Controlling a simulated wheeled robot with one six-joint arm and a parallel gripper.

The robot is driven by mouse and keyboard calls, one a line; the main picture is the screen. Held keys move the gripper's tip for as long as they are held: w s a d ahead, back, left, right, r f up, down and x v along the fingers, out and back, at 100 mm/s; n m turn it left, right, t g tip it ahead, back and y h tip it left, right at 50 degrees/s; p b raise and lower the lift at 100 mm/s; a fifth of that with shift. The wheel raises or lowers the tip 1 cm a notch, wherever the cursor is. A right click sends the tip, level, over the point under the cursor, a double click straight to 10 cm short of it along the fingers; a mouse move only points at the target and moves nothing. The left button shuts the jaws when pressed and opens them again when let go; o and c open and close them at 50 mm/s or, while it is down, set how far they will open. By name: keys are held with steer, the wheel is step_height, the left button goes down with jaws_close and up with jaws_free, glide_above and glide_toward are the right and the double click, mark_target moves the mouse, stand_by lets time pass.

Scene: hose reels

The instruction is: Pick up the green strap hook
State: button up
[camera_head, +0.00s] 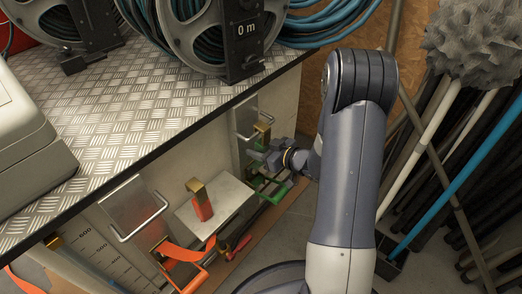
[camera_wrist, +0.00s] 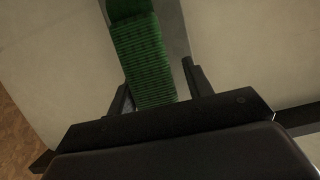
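The green strap hook (camera_head: 270,190) is at the lower front of the bench in the head view, partly hidden by my wrist and gripper. In the wrist view its ribbed green webbing (camera_wrist: 143,60) runs from the top edge down between my two dark fingers. My gripper (camera_head: 257,160) is at the strap, low in front of the bench panel. In the wrist view my gripper (camera_wrist: 156,82) is open, with one finger on each side of the webbing. A gap shows at the right finger; the left finger is close to the webbing's edge, and contact is unclear.
An orange strap hook (camera_head: 182,254) hangs to the left, by a metal handle (camera_head: 137,215). Hose reels (camera_head: 207,30) stand on the checker-plate bench top (camera_head: 130,95) above. Poles and a mop (camera_head: 475,40) lean at the right.

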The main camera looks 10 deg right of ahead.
steer(key=shift+s+d, duration=0.1)
steer(key=shift+d, duration=0.05)
steer(key=c, duration=0.9)
